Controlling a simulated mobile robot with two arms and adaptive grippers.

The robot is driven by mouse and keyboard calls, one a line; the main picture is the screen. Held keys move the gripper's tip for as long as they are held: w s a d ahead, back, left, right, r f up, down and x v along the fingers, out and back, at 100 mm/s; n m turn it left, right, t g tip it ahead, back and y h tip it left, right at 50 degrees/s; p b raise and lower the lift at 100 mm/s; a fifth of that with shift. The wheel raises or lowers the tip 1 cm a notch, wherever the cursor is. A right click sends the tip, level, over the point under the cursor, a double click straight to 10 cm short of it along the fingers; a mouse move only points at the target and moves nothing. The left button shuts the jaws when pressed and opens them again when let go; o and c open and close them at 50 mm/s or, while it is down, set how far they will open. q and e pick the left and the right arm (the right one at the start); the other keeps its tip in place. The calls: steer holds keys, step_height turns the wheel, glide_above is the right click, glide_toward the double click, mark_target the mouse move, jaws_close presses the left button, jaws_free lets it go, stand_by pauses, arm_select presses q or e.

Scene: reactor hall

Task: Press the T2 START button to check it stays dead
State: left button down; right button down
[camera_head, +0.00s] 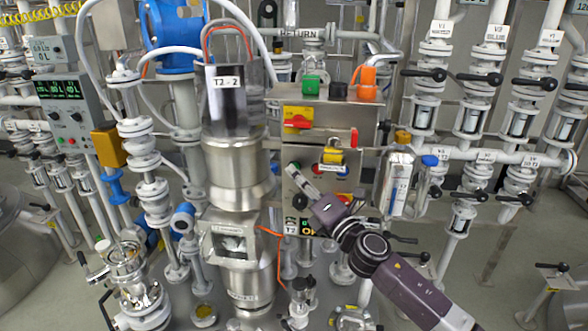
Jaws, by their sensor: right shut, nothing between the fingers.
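The steel control box (360,134) hangs in the middle. A small T2 label (290,227) and a lit display (306,226) sit low on its left side. A small green part (296,165) shows on the panel just above my fingers. I cannot read which control is T2 START, and my gripper covers part of the panel. My right gripper (292,172) comes in from the lower right. Its fingers are shut and empty, in front of the panel's left part. I cannot tell whether the tips touch it. My left gripper is not in view.
A red-yellow switch (298,118) and a yellow padlock (333,156) sit on the box, with an orange part (366,82) on top. The steel T2-2 vessel (232,160) stands close left. A clear bottle (398,184) and valved pipes (471,120) stand right.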

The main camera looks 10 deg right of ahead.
steer(key=shift+s, duration=0.15)
steer(key=shift+s+a, duration=0.25)
steer(key=shift+s, duration=0.35)
steer(key=shift+p, duration=0.3)
steer(key=s, duration=0.1)
steer(key=s+a+p, duration=0.1)
steer(key=s, duration=0.1)
steer(key=s+a, duration=0.1)
steer(key=shift+s, duration=0.3)
